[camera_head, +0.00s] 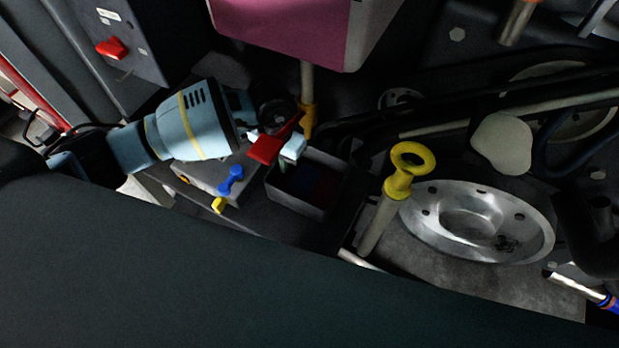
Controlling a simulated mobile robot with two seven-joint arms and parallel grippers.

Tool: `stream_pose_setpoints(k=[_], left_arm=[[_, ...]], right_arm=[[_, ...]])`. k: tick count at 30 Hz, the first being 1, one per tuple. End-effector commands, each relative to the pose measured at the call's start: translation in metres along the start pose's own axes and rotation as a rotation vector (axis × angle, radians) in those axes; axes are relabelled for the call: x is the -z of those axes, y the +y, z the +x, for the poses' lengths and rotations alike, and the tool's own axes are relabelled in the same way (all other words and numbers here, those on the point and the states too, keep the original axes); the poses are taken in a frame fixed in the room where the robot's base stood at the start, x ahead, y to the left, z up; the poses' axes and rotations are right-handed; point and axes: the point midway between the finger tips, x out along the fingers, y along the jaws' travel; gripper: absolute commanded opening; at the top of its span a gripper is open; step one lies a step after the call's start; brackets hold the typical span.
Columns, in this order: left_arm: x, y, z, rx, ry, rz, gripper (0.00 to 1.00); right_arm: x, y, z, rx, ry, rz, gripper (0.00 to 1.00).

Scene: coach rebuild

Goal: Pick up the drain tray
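A dark grey, open-topped rectangular box (300,207) in the middle is the most tray-like thing in view. I cannot be sure that it is the drain tray. Dim blue and dark red shapes show inside it. Whether the fingers touch the box or are open is unclear. My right gripper is not in view.
A round silver metal dish (478,222) lies at the right, with a yellow-ringed upright rod (404,175) beside it. A pink-sided block (285,35) is above the box. Blue and yellow handles (230,180) lie left of it. A dark surface (200,270) fills the foreground.

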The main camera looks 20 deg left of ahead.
Motion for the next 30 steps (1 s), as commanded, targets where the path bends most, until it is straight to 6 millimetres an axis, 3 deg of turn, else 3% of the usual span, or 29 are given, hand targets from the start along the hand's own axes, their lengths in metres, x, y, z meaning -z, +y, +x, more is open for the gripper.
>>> stream_pose_setpoints(k=[16, 30], left_arm=[[0.002, 0.000, -0.009, 0.002, -0.005, 0.001, 0.00], [0.003, 0.000, -0.071, 0.003, -0.006, 0.000, 0.00]], right_arm=[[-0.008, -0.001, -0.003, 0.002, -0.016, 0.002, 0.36], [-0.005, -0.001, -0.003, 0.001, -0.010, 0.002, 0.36]])
